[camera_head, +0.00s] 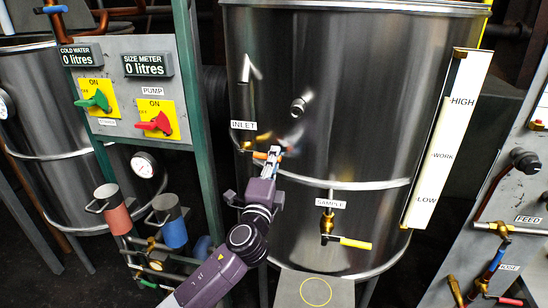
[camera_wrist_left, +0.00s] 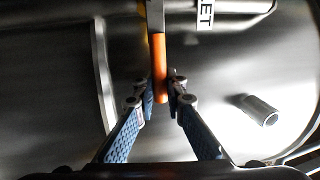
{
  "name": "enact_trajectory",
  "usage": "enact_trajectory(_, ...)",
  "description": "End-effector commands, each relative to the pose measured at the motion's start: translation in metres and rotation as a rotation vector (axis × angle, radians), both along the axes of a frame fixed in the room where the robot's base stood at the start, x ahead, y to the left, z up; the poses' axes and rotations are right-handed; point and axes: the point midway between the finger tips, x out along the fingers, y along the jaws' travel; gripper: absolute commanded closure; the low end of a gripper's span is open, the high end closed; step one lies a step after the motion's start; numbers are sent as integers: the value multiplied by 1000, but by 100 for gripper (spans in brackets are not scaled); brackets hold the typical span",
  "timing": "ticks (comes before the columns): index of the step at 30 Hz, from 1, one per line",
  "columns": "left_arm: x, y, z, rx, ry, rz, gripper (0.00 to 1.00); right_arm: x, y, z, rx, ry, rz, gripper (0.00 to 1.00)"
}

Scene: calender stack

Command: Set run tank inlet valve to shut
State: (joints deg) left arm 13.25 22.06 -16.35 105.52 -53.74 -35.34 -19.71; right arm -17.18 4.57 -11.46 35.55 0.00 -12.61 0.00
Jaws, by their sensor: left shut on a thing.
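The inlet valve's brass body (camera_head: 246,145) sits on the left of the steel tank (camera_head: 330,90), just below the INLET label (camera_head: 243,125). Its orange lever handle (camera_head: 261,155) points to the right in the head view, roughly level. My left gripper (camera_head: 274,157) is shut on the handle near its free end. In the left wrist view the orange handle (camera_wrist_left: 158,55) lies between the two blue-padded fingers of my left gripper (camera_wrist_left: 161,92), and the label shows at the top (camera_wrist_left: 205,12). My right gripper is not in view.
Below and to the right is a SAMPLE valve with a yellow handle (camera_head: 355,243). A short pipe stub (camera_wrist_left: 259,110) juts from the tank. A FEED panel (camera_head: 515,240) stands right.

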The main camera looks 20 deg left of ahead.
Motion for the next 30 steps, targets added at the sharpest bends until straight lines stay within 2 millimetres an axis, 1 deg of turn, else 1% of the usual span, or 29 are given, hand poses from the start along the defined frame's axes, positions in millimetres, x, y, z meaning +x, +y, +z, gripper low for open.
enact_trajectory(1, 0, -1, -3, 6, 6, -1, 100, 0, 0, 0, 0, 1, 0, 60)
enact_trajectory(11, 0, -1, -4, 8, 7, -1, 100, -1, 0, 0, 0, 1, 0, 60)
enact_trajectory(12, 0, -1, -4, 8, 7, -1, 85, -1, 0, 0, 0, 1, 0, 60)
enact_trajectory(16, 0, -1, -3, 7, 7, 0, 71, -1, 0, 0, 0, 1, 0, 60)
enact_trajectory(25, -1, -1, -2, 5, 3, -1, 70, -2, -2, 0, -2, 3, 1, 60)
enact_trajectory(28, -7, -2, -4, 4, 5, -1, 70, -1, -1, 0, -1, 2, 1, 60)
enact_trajectory(30, -14, -4, -6, 3, 5, -1, 70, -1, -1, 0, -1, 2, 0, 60)
